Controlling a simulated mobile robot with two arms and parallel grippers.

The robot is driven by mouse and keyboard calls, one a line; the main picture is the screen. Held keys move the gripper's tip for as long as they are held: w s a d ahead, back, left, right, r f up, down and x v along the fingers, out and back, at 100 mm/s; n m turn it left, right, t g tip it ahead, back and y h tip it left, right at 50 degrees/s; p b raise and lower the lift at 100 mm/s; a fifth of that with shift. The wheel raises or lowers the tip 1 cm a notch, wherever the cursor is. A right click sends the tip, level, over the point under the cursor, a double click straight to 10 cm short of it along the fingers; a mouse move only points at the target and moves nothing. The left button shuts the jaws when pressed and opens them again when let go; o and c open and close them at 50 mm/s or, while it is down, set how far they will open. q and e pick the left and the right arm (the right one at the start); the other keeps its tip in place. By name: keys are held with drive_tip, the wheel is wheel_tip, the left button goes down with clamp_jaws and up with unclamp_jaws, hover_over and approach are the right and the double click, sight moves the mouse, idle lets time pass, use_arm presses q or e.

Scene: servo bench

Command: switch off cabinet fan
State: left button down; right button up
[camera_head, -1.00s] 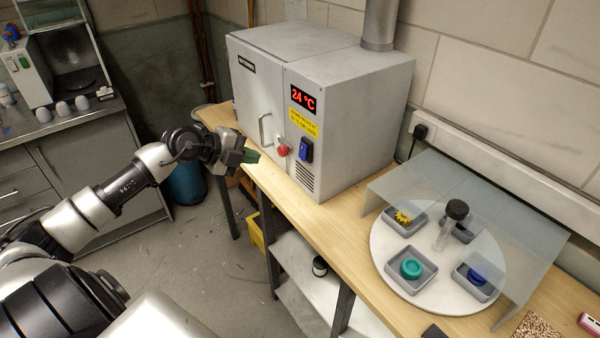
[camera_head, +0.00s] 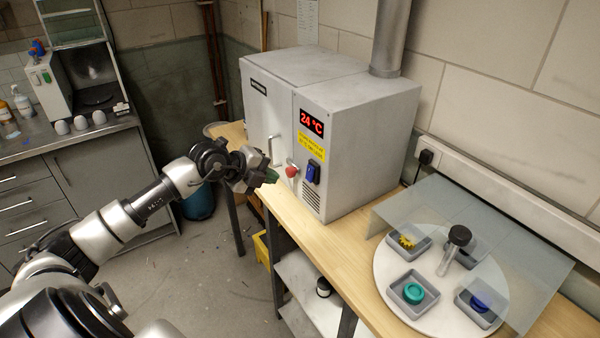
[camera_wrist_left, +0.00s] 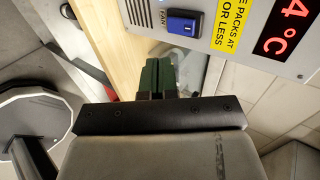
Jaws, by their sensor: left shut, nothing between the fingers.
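The grey cabinet (camera_head: 350,130) stands on the wooden bench, its display reading 24 °C. A blue rocker switch (camera_head: 313,172) sits on its front panel under a yellow label; the switch, marked FAN, also shows in the left wrist view (camera_wrist_left: 184,24). A red knob (camera_head: 291,171) is left of the switch. My left gripper (camera_head: 271,177) is shut and empty, in front of the cabinet and left of the red knob, apart from the switch. Its green fingertips (camera_wrist_left: 157,76) are together in the left wrist view. My right gripper is not in view.
A clear screen (camera_head: 500,220) covers part of a round white turntable (camera_head: 400,285) with several small trays on the bench at the right. A metal door handle (camera_head: 271,150) projects from the cabinet front. Open floor lies left of the bench.

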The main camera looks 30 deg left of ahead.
sight(308, 178)
use_arm(q)
drive_tip(key=p+x, duration=0.1)
drive_tip(key=x, duration=0.2)
drive_tip(key=r+p+x, duration=0.1)
drive_tip(key=x, duration=0.2)
drive_tip(key=w+p+x, duration=0.1)
drive_tip(key=x, duration=0.2)
drive_tip(key=shift+w+d+r, duration=0.15)
drive_tip(key=shift+d+r, duration=0.05)
drive_tip(key=shift+d, duration=0.2)
